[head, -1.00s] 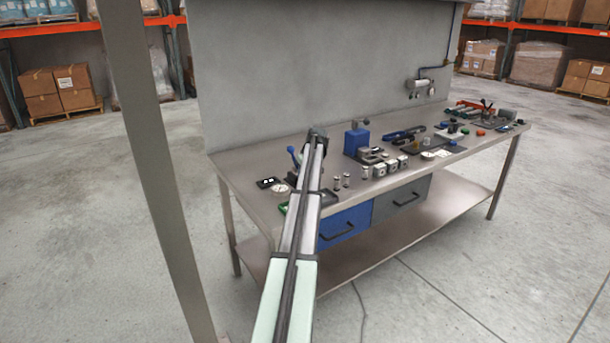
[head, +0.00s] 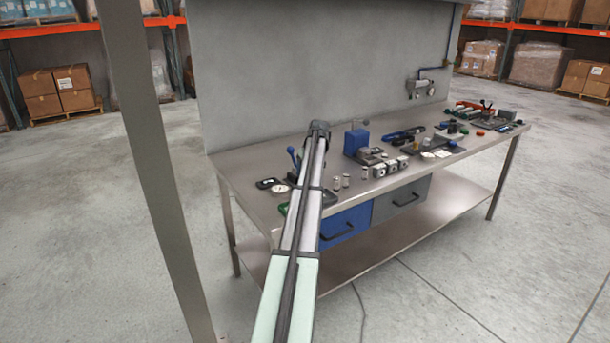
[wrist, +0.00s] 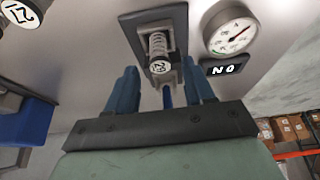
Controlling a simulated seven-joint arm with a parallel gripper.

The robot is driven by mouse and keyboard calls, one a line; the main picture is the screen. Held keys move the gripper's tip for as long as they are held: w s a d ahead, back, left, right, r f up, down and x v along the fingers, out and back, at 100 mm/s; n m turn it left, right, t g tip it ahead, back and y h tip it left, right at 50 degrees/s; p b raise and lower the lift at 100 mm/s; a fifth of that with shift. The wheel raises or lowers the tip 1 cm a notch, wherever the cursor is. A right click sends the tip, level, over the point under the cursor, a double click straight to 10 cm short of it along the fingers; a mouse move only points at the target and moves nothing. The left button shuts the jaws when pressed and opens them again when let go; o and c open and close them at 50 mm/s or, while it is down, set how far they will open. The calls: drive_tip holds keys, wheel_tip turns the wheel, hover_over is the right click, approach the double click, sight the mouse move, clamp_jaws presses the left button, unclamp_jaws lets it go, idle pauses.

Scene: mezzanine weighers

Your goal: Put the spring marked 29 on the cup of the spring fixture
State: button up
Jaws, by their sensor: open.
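The tag appears to read 29, small and turned. Whether the spring is fully seated on the cup cannot be told. My gripper (wrist: 160,74) is open, its blue fingers on either side of the tag with gaps between. In the head view my arm hides most of the fixture and the gripper; a blue lever (head: 292,153) shows beside the arm.
A dial gauge (wrist: 230,32) and a small black display (wrist: 223,69) with the letters N and O sit beside the fixture. A tag marked 27 (wrist: 18,13) is at the wrist view's upper left. Small cylinders (head: 337,183) and a blue block (head: 356,141) stand right of my arm.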

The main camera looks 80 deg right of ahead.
drive_tip(key=v, duration=0.8)
drive_tip(key=shift+r, duration=0.4)
drive_tip(key=shift+a, duration=0.1)
